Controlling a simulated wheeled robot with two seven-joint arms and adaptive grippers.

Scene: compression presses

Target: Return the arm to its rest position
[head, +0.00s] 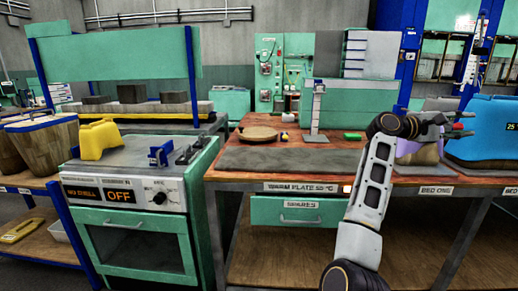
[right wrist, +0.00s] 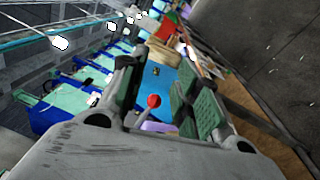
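My right arm (head: 370,190) rises from the bottom of the head view and bends right at its upper joint. My right gripper (head: 459,124) points right, above the right part of the workbench (head: 330,184). In the right wrist view its two green-padded fingers (right wrist: 158,80) stand apart with nothing held between them. A red ball-shaped knob (right wrist: 153,101) shows through the gap; I cannot tell how far away it is. My left gripper is out of view.
A blue housing (head: 490,128) marked 25 and a purple object (head: 420,152) stand close to the right gripper. A grey stand (head: 317,108), a round brown disc (head: 258,134) and a green block (head: 353,136) are on the bench. A green oven unit (head: 140,225) reads OFF at left.

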